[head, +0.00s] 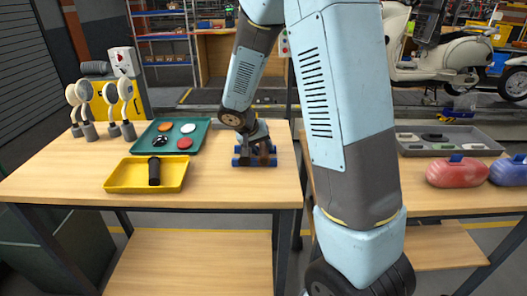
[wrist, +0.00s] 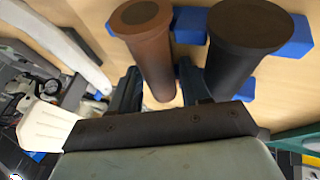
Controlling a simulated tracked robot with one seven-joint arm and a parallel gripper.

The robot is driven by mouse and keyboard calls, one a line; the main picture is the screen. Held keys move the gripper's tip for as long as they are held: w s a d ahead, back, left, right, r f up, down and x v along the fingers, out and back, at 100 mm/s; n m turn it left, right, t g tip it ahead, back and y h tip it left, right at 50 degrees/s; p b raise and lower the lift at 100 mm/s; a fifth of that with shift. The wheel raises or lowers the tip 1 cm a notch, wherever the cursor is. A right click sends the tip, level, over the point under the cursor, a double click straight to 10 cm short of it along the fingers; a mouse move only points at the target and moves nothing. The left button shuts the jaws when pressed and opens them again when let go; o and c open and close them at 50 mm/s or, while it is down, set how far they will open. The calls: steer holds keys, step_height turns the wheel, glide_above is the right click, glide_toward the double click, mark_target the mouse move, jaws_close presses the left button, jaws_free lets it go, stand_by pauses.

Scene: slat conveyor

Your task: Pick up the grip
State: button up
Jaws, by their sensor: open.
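Two grips stand side by side on a blue rack in the wrist view: a brown grip (wrist: 150,45) and a thicker-looking black grip (wrist: 240,50). The blue rack (wrist: 295,45) also shows in the head view (head: 241,160), on the left table. My gripper (wrist: 158,82) is open, with one dark finger on each side of the brown grip's lower part; I cannot tell whether they touch it. In the head view my gripper (head: 259,148) hides most of the grips. Another black grip (head: 154,171) stands in the yellow tray (head: 120,187).
A green tray (head: 147,134) with several coloured discs lies left of my gripper. Round mirrors (head: 124,92) stand at the table's far left. On the right table are a grey tray (head: 480,148), a red tank (head: 456,173) and a blue one (head: 510,172). The left table's front right is clear.

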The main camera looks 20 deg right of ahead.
steer(key=shift+f, duration=0.2)
stand_by(0.3)
steer(key=shift+c, duration=0.2)
steer(key=shift+a, duration=0.1)
steer(key=c, duration=0.7)
steer(key=shift+r, duration=0.3)
steer(key=shift+c, duration=0.4)
step_height(320, 180, up, 3)
steer(key=shift+w+f, duration=0.1)
steer(key=shift+f, duration=0.1)
steer(key=s+r, duration=0.1)
steer(key=r, duration=0.1)
steer(key=s+a+r, duration=0.1)
steer(key=r, duration=0.1)
steer(key=s+r, duration=0.2)
steer(key=shift+s+a, duration=0.1)
steer(key=shift+a, duration=0.3)
steer(key=s+a+r, duration=0.4)
steer(key=s, duration=0.4)
steer(key=shift+s+r, duration=0.15)
steer(key=shift+s, duration=0.2)
